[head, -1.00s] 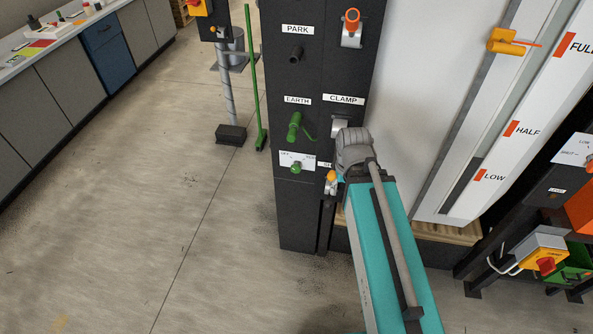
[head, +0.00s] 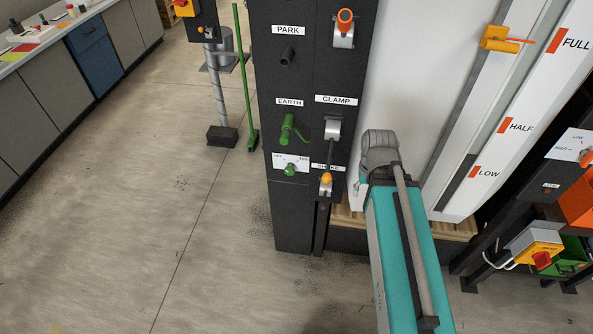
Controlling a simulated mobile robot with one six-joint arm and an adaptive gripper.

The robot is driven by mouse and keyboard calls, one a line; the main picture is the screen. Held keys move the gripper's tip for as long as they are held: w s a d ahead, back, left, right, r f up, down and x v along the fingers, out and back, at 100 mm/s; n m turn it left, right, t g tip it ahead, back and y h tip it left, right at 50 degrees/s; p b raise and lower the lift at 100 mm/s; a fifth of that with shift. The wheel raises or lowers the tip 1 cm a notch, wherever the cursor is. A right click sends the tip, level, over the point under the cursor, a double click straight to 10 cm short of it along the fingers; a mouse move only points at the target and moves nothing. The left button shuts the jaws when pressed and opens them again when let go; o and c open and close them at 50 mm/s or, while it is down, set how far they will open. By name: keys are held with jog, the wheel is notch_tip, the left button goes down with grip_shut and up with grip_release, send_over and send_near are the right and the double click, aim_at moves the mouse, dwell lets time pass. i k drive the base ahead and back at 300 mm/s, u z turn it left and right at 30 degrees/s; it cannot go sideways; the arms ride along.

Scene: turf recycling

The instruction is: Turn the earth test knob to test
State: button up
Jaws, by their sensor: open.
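The earth test knob (head: 290,170) is a small green knob on a white plate low on the dark panel (head: 294,215). The plate has small lettering at its left and right, the right one seeming to read TEST. I cannot tell which way the knob points. A green plug (head: 287,128) with a short green lead sits above it, under the EARTH label (head: 290,102). My teal arm rises from the bottom right, its grey joint to the right of the panel, apart from the knob. My gripper is not in view.
Right of the knob are the CLAMP fitting (head: 332,129) and an orange-tipped lever (head: 326,180). A black PARK peg (head: 287,56) and an orange-ended fitting (head: 345,18) are higher up. A green pole (head: 244,80) stands to the left. The floor at left is clear.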

aim_at(289, 169)
jog(key=z, duration=0.1)
jog(key=k, duration=1.05)
jog(key=u, duration=0.5)
jog(key=i, duration=1)
